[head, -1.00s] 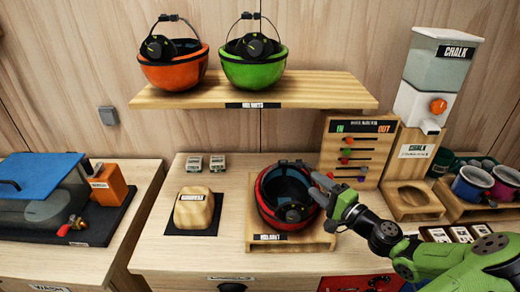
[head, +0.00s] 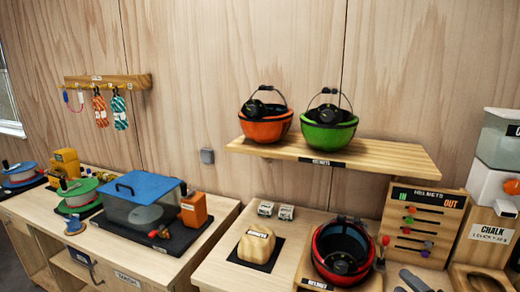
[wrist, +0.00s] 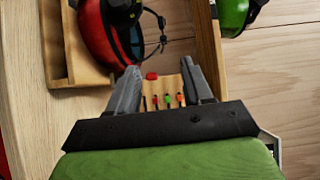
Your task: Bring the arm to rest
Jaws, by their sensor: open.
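My gripper (wrist: 160,88) is open in the wrist view, with two grey fingers apart and nothing held between them. In the head view my gripper (head: 412,281) shows only partly at the bottom edge, right of the red helmet. The red helmet (head: 330,243) sits upside down on a wooden stand on the bench. The red helmet also shows at the upper left of the wrist view (wrist: 92,35), apart from the fingers. Most of my arm is outside the head view.
The slider board (head: 424,215) stands right of the red helmet, with a chalk dispenser (head: 497,185) beyond it. A shelf (head: 400,158) holds an orange helmet (head: 266,130) and a green helmet (head: 327,137). A blue-lidded box (head: 140,200) stands on the left bench.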

